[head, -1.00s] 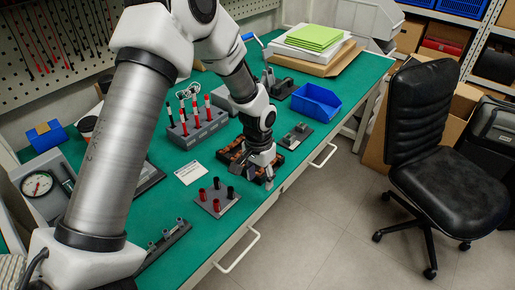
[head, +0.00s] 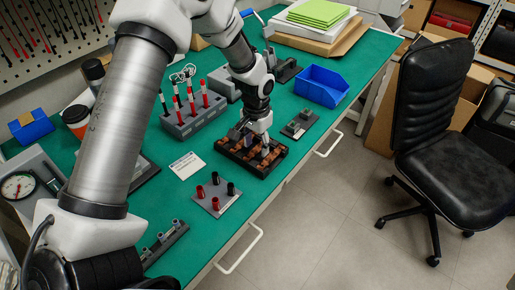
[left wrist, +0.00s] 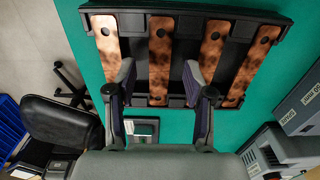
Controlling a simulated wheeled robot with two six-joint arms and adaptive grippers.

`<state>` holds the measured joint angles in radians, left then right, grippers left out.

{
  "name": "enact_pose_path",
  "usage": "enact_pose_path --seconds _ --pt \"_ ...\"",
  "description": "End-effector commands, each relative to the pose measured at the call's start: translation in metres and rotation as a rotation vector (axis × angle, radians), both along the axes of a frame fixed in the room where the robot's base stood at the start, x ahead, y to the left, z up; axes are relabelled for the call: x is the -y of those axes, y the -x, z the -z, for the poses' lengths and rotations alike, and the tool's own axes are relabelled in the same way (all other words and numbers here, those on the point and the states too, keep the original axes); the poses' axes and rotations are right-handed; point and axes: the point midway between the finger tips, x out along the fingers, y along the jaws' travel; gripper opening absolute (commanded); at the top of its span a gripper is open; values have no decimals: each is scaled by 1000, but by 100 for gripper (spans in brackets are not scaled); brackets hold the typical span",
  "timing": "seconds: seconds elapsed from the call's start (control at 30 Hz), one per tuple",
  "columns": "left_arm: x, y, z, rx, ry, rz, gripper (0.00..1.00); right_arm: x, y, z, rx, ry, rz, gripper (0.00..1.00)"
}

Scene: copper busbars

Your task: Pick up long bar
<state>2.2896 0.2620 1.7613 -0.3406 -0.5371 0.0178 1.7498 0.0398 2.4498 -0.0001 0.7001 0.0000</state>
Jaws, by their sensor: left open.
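A dark tray (head: 231,156) with several copper bars lies on the green table in the head view. In the left wrist view the tray (left wrist: 230,14) holds the bars side by side: a leftmost bar (left wrist: 106,42), a second bar (left wrist: 160,50), a third bar (left wrist: 211,50) and a rightmost bar (left wrist: 253,60). I cannot tell from their visible lengths which is the long one. My left gripper (head: 264,152) is over the tray, pointing down. In the left wrist view its fingers (left wrist: 159,70) are apart, on either side of the second bar, with nothing held. The fingers partly hide neighbouring bars.
A grey block with red and black-handled tools (head: 190,118), a white card (head: 187,165) and a small plate with red and black posts (head: 217,197) stand left of the tray. A small fixture (head: 299,124) and blue bin (head: 321,86) are to its right.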

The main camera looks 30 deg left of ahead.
Motion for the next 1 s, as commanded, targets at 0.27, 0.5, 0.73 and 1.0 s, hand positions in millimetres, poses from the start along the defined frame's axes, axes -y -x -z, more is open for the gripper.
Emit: enact_pose_path --seconds 0.27,0.5,0.73,1.0 --pt "0 0 1 0 0 0 52 0 0 -2 0 0 0 40" --pt "0 0 4 1 0 0 52 0 0 -5 0 0 0 40" --pt "0 0 5 1 0 0 52 0 0 -4 0 0 0 40" --pt "0 0 5 1 0 0 0 0 0 -4 0 0 0 40"
